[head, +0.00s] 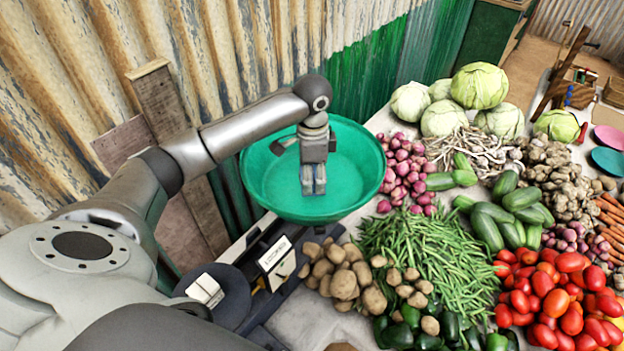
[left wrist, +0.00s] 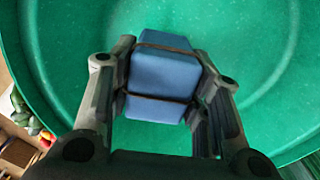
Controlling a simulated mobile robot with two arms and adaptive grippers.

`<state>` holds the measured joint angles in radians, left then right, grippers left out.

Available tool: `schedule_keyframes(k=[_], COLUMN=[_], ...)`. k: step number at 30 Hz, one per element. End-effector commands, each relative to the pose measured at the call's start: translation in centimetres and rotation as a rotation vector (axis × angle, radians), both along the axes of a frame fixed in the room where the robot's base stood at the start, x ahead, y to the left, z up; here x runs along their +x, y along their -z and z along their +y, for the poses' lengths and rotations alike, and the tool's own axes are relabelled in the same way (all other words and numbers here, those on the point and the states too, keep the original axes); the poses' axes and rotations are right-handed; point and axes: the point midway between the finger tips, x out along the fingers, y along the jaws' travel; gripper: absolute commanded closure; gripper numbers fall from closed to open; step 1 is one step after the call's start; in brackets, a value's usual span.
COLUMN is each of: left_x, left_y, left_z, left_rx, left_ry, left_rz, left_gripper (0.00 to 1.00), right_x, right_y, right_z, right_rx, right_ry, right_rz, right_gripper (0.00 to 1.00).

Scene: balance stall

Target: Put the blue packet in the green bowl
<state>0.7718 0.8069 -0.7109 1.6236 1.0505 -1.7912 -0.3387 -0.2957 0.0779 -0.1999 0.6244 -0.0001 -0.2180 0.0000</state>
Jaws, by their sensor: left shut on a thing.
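The green bowl (head: 352,175) is the wide round pan of the balance, left of the vegetables in the head view. My left gripper (head: 313,182) points down over the bowl. It is shut on the blue packet (left wrist: 163,82), a blue block with dark bands, held between both fingers in the left wrist view. In the head view only a little of the packet shows at the fingertips. The green bowl (left wrist: 270,50) fills most of the background behind the packet in the left wrist view. I cannot tell whether the packet touches the bowl's floor. My right gripper is not in view.
The balance's dark base with a label (head: 275,254) stands below the bowl. Red onions (head: 405,165), potatoes (head: 340,272) and green beans (head: 425,250) lie close to its right. A corrugated wall (head: 60,110) stands behind and to the left.

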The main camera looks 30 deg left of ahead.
Motion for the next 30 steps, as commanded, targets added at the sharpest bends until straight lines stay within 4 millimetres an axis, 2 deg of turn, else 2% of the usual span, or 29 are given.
schedule_keyframes(k=[8,12,15,26,27,30], left_x=[1.0,0.9,0.9,1.0,1.0,0.9], left_y=[1.5,3.2,4.1,4.7,4.7,4.6], left_z=[0.8,0.7,0.7,0.7,0.7,0.7], left_rx=[-0.001,-0.001,-0.001,-0.001,0.0,-0.001], left_ry=[0.0,-0.001,0.001,0.0,0.001,0.001], left_rz=[0.001,0.001,0.001,-0.002,-0.003,-0.002], left_gripper=[0.84,0.84,0.84,0.84,0.52,0.39], right_x=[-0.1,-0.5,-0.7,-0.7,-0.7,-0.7], right_y=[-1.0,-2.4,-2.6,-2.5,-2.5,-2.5], right_z=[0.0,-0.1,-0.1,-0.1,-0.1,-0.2], right_rx=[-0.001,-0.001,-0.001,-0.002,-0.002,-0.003], right_ry=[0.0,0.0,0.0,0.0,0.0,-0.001], right_rz=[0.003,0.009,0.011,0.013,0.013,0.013], right_gripper=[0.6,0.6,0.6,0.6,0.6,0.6])
